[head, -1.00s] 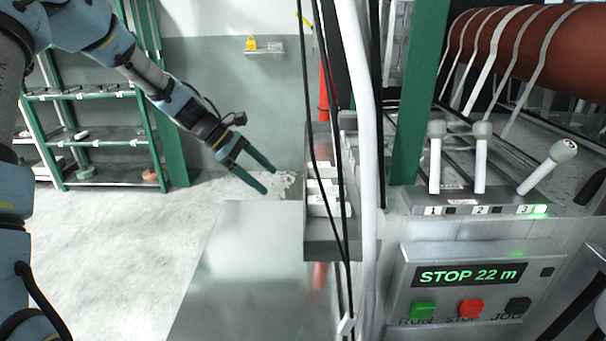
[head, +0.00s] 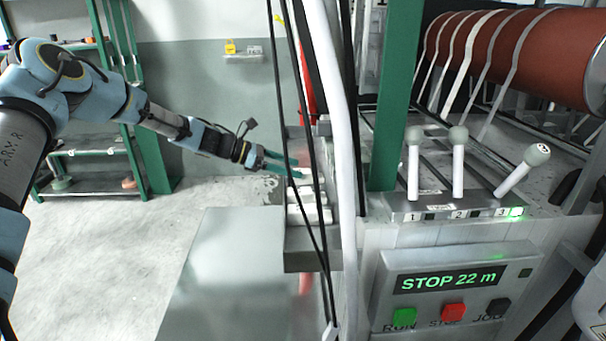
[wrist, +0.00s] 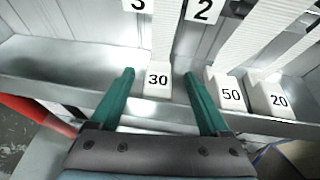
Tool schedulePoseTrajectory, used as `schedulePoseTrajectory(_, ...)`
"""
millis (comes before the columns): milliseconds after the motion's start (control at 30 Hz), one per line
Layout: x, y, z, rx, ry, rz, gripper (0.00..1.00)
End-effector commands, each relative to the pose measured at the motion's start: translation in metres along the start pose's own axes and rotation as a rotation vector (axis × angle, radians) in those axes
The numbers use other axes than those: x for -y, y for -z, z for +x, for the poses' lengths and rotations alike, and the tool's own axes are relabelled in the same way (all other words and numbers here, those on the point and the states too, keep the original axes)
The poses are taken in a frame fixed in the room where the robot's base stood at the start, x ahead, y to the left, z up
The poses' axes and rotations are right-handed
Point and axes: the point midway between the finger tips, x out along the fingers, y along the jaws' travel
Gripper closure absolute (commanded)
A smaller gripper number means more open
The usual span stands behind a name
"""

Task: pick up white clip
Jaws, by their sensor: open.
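Several white blocks with black numbers sit in a grey metal tray (head: 312,260), and the wrist view shows white ribbed bands rising from them. The block marked 30 (wrist: 158,85) shows between my fingertips; blocks 50 (wrist: 230,95) and 20 (wrist: 275,100) are to its right. In the head view, white blocks (head: 310,214) show partly behind black cables. My gripper (head: 290,164) is open and at the tray's far end; its green fingers (wrist: 158,73) flank block 30, contact not clear. A small white piece (head: 330,331) is on a cable at the bottom.
Black cables (head: 305,130) and a white pipe (head: 338,120) hang in front of the tray. A control panel (head: 450,285) reading STOP 22 m and three levers (head: 458,165) are at the right. A flat metal surface (head: 225,270) lies left of the tray.

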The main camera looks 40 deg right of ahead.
Motion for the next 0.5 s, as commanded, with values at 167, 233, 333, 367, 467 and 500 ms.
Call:
schedulePoseTrajectory(167,-0.001,-0.005,0.027,0.001,0.004,0.0,0.2)
schedulePoseTrajectory(233,-0.001,-0.004,0.033,0.0,0.002,0.001,0.2)
schedulePoseTrajectory(333,-0.002,-0.002,0.037,-0.001,0.001,0.001,0.2)
schedulePoseTrajectory(367,-0.002,-0.002,0.038,-0.001,0.001,0.001,0.2)
schedulePoseTrajectory(467,-0.002,-0.002,0.038,-0.001,0.001,0.002,0.2)
schedulePoseTrajectory(500,-0.002,-0.002,0.038,-0.001,0.001,0.002,0.2)
